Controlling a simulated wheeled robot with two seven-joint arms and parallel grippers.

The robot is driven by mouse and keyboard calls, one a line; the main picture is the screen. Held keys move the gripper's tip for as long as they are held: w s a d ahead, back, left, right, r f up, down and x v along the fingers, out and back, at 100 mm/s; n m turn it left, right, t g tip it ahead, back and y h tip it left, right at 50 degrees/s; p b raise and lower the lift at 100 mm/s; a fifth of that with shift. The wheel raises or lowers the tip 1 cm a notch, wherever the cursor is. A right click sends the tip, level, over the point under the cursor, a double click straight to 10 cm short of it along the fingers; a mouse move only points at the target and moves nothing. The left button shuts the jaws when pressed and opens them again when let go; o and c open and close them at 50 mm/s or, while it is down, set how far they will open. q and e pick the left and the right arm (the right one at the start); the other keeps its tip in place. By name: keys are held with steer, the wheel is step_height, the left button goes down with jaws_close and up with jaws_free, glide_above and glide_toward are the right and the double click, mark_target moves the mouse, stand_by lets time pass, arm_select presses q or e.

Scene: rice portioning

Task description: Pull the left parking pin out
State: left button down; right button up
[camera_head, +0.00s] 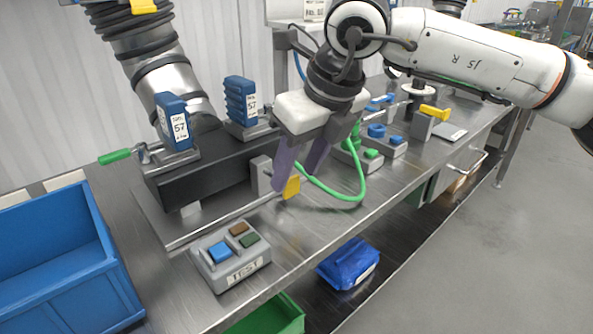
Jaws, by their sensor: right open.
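My right gripper (297,180) reaches down from the upper middle, its two purple fingers apart. A small yellow tab (292,188) shows at the fingertips, close to the left finger and at the right end of the black block (215,172). The fingers are not closed on it; contact is unclear. A grey upright bracket (261,175) stands just left of it. A second yellow handle (434,112) sits on a grey block farther right. Which part is the left parking pin is not labelled; the yellow tab may be it. My left gripper is not in view.
Two blue blocks marked 57 (173,122) (242,100) and a green handle (115,157) stand at the left. A TEST button box (232,268) is in front. A green cable (362,175) loops right of the fingers. A blue bin (50,262) is at left.

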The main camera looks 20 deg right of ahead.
steer(key=v, duration=0.9)
